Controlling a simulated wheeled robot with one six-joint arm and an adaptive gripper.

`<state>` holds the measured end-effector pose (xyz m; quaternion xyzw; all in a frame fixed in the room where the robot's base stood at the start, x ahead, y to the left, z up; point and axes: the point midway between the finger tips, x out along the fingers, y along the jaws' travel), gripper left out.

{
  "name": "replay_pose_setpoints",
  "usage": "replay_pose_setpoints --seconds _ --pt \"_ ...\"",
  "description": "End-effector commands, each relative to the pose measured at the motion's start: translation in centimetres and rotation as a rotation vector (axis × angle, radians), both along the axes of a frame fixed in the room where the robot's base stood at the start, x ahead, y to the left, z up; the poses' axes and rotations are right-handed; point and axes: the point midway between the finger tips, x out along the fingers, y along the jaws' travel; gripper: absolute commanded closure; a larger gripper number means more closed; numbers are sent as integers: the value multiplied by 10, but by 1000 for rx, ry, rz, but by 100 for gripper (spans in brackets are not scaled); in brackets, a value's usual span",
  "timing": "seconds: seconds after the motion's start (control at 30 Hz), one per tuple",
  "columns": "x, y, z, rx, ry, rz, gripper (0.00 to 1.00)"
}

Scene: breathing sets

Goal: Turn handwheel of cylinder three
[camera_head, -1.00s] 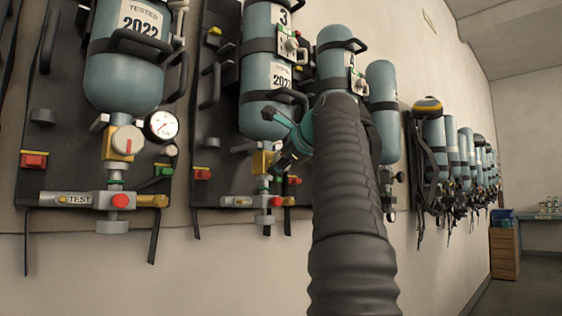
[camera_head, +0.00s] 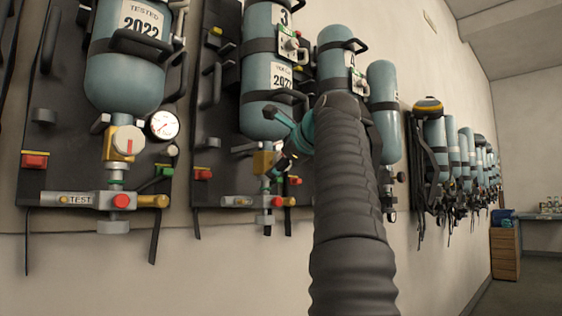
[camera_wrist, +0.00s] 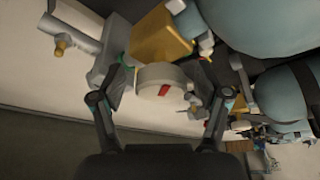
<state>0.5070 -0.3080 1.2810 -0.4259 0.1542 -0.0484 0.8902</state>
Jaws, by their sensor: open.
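Cylinder three (camera_head: 266,118) is a blue-grey cylinder with a "3" label, strapped to a dark wall board left of my arm in the head view. Its handwheel (camera_wrist: 160,84), a pale round knob with a red mark, shows in the wrist view below a brass block (camera_wrist: 160,38). My gripper (camera_wrist: 161,98) is open, with one finger on each side of the handwheel. Gaps show between the fingers and the knob; how deep it lies between them is hard to tell. In the head view my gripper (camera_head: 283,139) is in front of the valve area and hides the handwheel.
A neighbouring cylinder (camera_head: 124,75) with a gauge (camera_head: 163,125) and its own knob (camera_head: 128,140) hangs at left. Another cylinder (camera_head: 382,85) hangs right of my arm, with more sets along the wall. A wooden cabinet (camera_head: 505,253) stands far right. Open floor lies beyond.

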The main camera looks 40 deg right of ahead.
Motion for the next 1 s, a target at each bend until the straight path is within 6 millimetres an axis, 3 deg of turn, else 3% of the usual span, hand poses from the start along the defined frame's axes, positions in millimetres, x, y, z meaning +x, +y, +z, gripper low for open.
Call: replay_pose_setpoints --seconds 0.27,0.7,1.0 --pt "-14 3 4 0 -1 -2 25" --pt "-91 20 22 0 0 -5 25" --pt "-113 26 28 0 0 0 25"
